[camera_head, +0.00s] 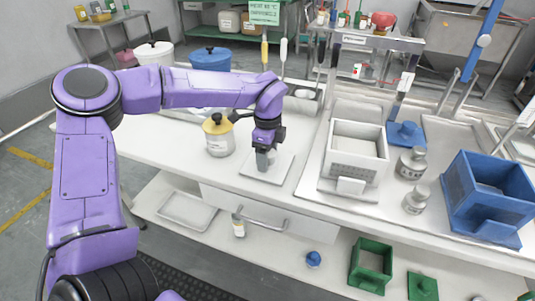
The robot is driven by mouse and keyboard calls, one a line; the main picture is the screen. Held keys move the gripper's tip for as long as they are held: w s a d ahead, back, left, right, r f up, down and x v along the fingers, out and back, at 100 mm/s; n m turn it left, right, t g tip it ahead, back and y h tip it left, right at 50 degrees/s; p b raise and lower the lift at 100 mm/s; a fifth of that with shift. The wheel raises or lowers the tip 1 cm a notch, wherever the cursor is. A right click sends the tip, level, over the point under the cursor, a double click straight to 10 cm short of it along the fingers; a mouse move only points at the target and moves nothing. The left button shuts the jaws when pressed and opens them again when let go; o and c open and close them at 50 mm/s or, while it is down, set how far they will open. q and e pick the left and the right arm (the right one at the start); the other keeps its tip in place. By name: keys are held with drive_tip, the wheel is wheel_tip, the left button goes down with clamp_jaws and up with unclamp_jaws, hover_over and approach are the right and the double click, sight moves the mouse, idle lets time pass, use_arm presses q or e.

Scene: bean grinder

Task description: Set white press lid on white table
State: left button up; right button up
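The white press lid (283,170) appears as a flat square white plate lying on the white table (308,115), or just above it; I cannot tell which. My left gripper (265,160) points down over the middle of this plate. Its fingertips are at the plate's centre, where they hide any knob, and I cannot tell whether they are open or shut. The white press box (355,168) stands open-topped on a tray to the right of the plate. My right gripper is not in view.
A yellow-topped canister (219,140) stands close left of my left gripper. A blue lid (406,137), grey jars (411,163) and a blue box (489,195) stand at the right. A green box (371,265) sits on the lower shelf. The table's front strip is clear.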

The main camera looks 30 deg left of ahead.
use_arm(q)
wheel_tip(320, 180, up, 12)
drive_tip(key=shift+r, duration=0.2)
